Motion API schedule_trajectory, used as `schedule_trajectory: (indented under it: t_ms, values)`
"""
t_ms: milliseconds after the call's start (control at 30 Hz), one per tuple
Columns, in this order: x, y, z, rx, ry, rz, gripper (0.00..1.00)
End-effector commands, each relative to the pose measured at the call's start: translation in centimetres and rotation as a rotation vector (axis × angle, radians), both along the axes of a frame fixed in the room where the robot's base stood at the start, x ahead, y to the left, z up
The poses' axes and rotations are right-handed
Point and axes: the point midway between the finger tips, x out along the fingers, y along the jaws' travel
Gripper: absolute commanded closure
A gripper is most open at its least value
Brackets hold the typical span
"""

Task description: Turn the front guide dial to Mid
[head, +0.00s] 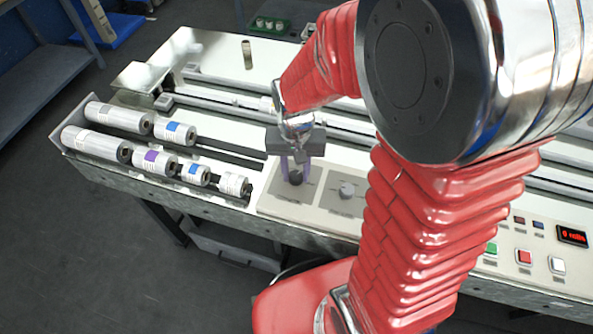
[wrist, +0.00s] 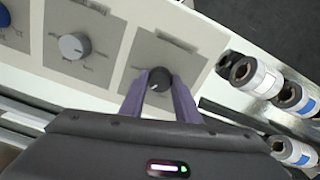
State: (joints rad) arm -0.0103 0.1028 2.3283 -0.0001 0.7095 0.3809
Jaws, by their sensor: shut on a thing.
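A dark round dial (head: 295,179) sits on a grey plate at the left end of the control panel. It also shows in the wrist view (wrist: 160,82), with a small light mark on its lower left side. My gripper (head: 296,172) points down over it, its two purple fingers on either side and shut on the dial; they show in the wrist view too (wrist: 161,79). The printing around the dial is too small to read, and the fingers cover part of it. A light grey dial (head: 347,190) on the neighbouring plate stands free, also in the wrist view (wrist: 74,45).
Several labelled rolls (head: 155,160) lie in a tray left of the panel. Green (head: 491,249), red (head: 524,257) and white buttons and a red-lit display (head: 572,235) are at the right. My arm hides the panel's middle.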

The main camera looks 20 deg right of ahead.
Motion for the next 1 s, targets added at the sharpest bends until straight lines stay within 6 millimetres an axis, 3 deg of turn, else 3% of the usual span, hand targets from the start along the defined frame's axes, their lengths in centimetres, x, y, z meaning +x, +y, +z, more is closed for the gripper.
schedule_trajectory:
  t_ms: [167,200,433,767,1000]
  values:
    - [-0.3,0.0,-0.1,0.000,0.009,0.001,0.93]
    - [-0.3,0.0,-0.1,0.000,0.009,0.001,0.68]
    - [-0.1,0.0,-0.1,0.000,0.004,0.002,0.52]
    - [0.0,0.0,0.2,0.000,0.001,0.002,0.52]
    - [0.0,0.0,2.4,0.001,-0.001,0.002,0.52]
